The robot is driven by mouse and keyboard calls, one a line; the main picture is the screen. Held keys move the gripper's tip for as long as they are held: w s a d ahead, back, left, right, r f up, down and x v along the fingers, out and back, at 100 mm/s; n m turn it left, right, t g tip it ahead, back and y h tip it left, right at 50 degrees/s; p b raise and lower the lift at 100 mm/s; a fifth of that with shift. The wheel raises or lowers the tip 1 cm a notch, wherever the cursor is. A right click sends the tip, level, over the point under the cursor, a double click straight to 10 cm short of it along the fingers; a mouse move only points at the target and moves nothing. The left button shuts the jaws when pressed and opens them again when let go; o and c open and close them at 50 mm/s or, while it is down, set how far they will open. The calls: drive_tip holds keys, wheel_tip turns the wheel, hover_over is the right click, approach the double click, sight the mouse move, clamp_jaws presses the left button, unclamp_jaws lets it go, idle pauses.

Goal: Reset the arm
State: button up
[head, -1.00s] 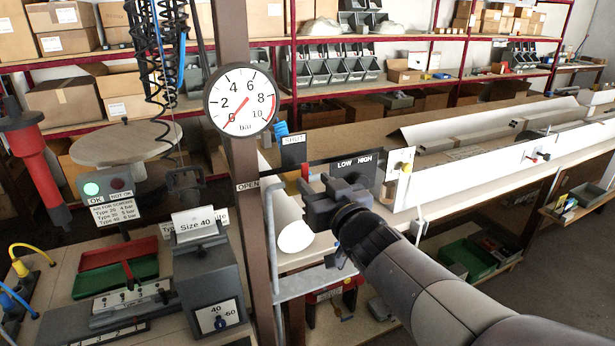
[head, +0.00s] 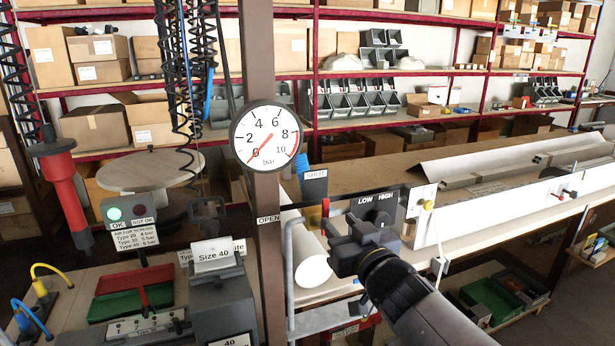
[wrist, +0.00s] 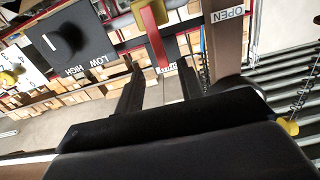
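My gripper (head: 345,240) is in front of the dark panel beside the brown post in the head view. In the wrist view its two dark fingers (wrist: 160,75) stand apart with nothing held between them. A red lever handle (wrist: 153,35) with a yellow part shows beyond the fingertips, apart from them; it also shows in the head view (head: 325,208). The LOW/HIGH switch box (head: 374,207) is just above and behind my gripper, and it also shows in the wrist view (wrist: 68,45).
A pressure gauge (head: 265,144) on the brown post (head: 259,60) points near 0. An OPEN label (head: 268,219) is on the post, a SHUT label (head: 315,174) to its right. A long white profile (head: 500,205) runs right.

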sight(326, 210)
drive_tip(key=p+x, duration=0.1)
drive_tip(key=x, duration=0.8)
drive_tip(key=shift+w, duration=0.1)
drive_tip(key=v, duration=1.1)
drive_tip(key=x, duration=1)
drive_tip(key=shift+w+a, duration=0.15)
drive_tip(key=shift+w, duration=0.1)
drive_tip(key=shift+w+f, duration=0.1)
drive_tip(key=shift+w, duration=0.2)
drive_tip(key=shift+a+f+n+b, duration=0.15)
drive_tip(key=shift+n+b, duration=0.15)
drive_tip(key=shift+n, duration=0.2)
drive_tip(key=shift+s+a+n, duration=0.3)
drive_tip(key=shift+a+n, duration=0.15)
drive_tip(key=shift+n, duration=0.05)
drive_tip(key=shift+d, duration=0.1)
